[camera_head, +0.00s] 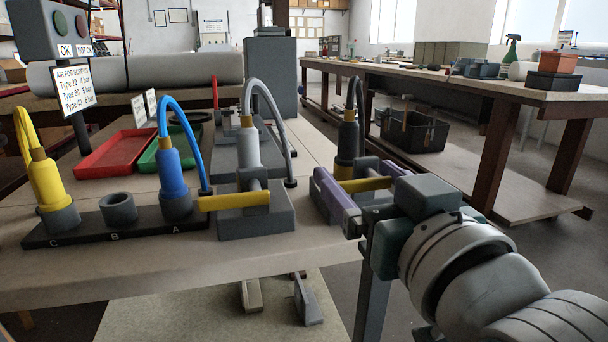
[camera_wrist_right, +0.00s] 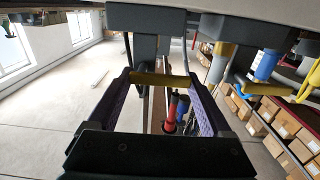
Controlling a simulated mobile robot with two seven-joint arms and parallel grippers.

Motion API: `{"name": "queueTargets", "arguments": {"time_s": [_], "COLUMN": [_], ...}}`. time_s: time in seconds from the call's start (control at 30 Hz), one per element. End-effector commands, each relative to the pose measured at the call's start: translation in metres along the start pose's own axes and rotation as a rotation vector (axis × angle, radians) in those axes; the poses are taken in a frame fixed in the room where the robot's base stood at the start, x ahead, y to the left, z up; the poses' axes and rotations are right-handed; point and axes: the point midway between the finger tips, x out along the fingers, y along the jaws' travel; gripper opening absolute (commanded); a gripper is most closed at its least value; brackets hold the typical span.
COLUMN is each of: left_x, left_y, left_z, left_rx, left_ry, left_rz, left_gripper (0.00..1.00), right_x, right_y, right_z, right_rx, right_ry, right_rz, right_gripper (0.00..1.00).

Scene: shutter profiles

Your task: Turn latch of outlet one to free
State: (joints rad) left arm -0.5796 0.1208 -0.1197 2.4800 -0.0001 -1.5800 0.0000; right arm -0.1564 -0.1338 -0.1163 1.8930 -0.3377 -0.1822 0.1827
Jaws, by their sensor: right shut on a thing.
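My right gripper (camera_head: 352,189) is at the outlet with the black connector (camera_head: 348,138), near the table's right edge. Its purple fingers are shut on a yellow latch lever (camera_head: 366,184), which also shows between them in the right wrist view (camera_wrist_right: 160,80). Part of that outlet is hidden behind the fingers and wrist. To its left, a grey outlet block (camera_head: 257,224) holds a grey connector (camera_head: 247,150) with a curved hose. Its yellow latch lever (camera_head: 234,201) points left and lies about level. No outlet number is readable. My left gripper is not in view.
A black rack (camera_head: 120,231) marked C, B, A holds a yellow connector (camera_head: 44,180) and a blue connector (camera_head: 175,165); B is empty. Red (camera_head: 115,152) and green (camera_head: 160,158) trays lie behind. A black crate (camera_head: 413,130) stands right of the table. Hoses arch above the outlets.

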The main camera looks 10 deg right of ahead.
Motion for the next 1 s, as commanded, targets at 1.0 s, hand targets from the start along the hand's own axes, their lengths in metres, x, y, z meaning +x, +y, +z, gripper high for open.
{"name": "queueTargets", "arguments": {"time_s": [1.0], "left_x": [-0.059], "left_y": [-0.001], "left_z": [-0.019], "left_rx": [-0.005], "left_ry": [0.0], "left_rz": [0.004], "left_gripper": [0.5], "right_x": [0.0], "right_y": [0.008], "right_z": [-0.015], "right_rx": [0.612], "right_ry": [-0.001], "right_rz": [0.001], "right_gripper": [0.28]}}
